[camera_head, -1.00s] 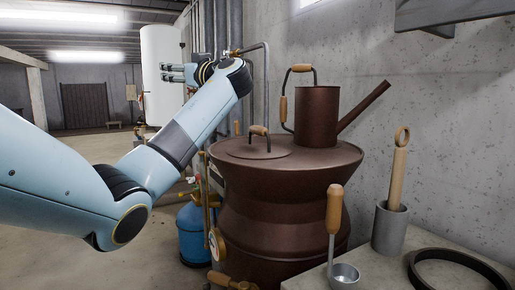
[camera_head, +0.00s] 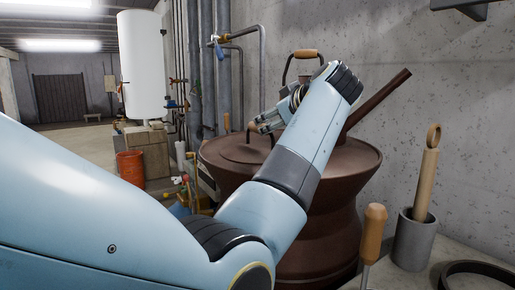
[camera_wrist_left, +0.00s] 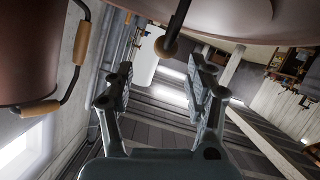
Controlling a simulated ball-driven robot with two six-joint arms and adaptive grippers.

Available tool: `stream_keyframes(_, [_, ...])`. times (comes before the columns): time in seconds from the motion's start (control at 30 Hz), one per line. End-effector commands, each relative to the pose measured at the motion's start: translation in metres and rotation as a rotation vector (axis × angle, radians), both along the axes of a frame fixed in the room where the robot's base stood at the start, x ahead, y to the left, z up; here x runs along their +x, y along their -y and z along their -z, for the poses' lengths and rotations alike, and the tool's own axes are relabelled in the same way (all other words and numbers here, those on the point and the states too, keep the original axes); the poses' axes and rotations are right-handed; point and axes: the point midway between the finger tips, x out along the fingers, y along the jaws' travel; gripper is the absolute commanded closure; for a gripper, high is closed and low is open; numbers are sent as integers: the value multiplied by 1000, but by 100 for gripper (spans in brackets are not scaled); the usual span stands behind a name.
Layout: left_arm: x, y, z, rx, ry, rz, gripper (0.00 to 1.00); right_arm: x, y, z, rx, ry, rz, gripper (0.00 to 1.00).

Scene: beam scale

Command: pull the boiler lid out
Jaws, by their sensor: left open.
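The brown boiler (camera_head: 322,215) stands right of centre in the head view. Its round lid (camera_head: 228,152) lies on top at the left. The lid's handle has a wooden grip (camera_head: 254,128), partly hidden by my left gripper (camera_head: 261,127). The left gripper is open and empty, close to the handle; I cannot tell whether they touch. In the left wrist view the fingers are spread (camera_wrist_left: 160,66). The handle's wooden grip (camera_wrist_left: 166,46) shows end-on beyond the fingertips and between them, with the lid (camera_wrist_left: 225,14) above. My right gripper is not in view.
A brown can with a long spout (camera_head: 378,100) and wooden-gripped handle (camera_head: 305,54) stands on the boiler, mostly behind my left arm. In the wrist view the can (camera_wrist_left: 28,55) is close at the left. A grey cup (camera_head: 413,240) holding a wooden-handled tool stands at the right.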

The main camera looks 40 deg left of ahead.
Motion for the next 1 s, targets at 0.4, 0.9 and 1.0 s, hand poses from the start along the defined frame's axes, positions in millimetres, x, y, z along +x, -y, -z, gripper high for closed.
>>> stream_keyframes(0.4, [17,-45,20,4,-3,-2,45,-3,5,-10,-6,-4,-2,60])
stream_keyframes(0.9, [28,-62,30,1,0,0,54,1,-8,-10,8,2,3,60])
stream_keyframes(1.0, [28,-62,30,1,0,0,67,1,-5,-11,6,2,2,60])
